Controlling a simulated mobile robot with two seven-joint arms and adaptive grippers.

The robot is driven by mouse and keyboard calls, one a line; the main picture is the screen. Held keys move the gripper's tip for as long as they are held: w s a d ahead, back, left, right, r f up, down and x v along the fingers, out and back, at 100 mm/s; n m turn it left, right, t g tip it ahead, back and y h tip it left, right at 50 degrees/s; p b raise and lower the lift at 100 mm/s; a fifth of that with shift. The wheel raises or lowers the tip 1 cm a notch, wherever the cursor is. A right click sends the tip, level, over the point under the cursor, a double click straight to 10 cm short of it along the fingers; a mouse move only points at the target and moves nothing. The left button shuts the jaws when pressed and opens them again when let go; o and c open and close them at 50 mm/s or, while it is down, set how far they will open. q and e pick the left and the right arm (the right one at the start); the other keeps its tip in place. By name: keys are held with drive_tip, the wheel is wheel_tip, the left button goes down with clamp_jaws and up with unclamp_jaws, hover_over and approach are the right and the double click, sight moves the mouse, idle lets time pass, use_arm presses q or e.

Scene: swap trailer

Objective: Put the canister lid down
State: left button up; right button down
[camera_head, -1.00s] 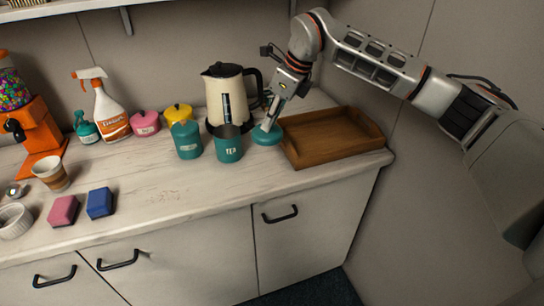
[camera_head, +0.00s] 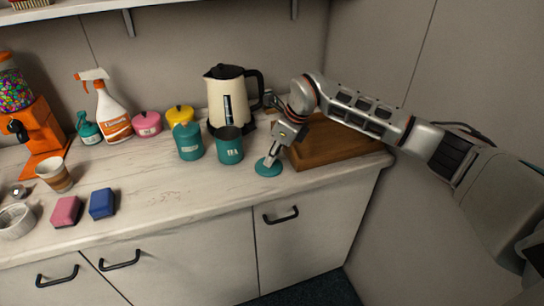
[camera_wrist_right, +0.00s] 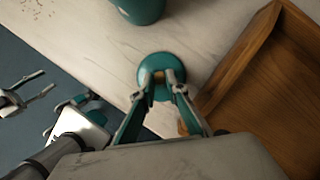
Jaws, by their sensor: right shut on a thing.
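The teal canister lid (camera_head: 266,170) is low over the counter, between the open teal canister (camera_head: 229,150) and the wooden tray (camera_head: 315,158). I cannot tell whether it touches the counter. My right gripper (camera_head: 272,159) points down and is shut on the lid's knob. In the right wrist view, the lid (camera_wrist_right: 160,63) shows as a disc with the fingertips (camera_wrist_right: 161,80) closed on its small knob. The canister stands upright with its dark opening uncovered. My left gripper (camera_wrist_right: 30,88) shows at the left edge of the right wrist view, fingers apart and empty.
A kettle (camera_head: 228,92) and a lidded teal canister (camera_head: 188,142) stand behind and left. Pink (camera_head: 66,211) and blue (camera_head: 102,203) blocks lie farther left. The counter in front of the canisters is clear to its front edge.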

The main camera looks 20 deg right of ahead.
drive_tip(key=shift+f, duration=0.15)
drive_tip(key=c, duration=2)
unclamp_jaws()
drive_tip(key=b+v, duration=0.1)
drive_tip(key=v, duration=1.1)
drive_tip(key=shift+s, duration=0.1)
drive_tip(key=shift+a, duration=0.1)
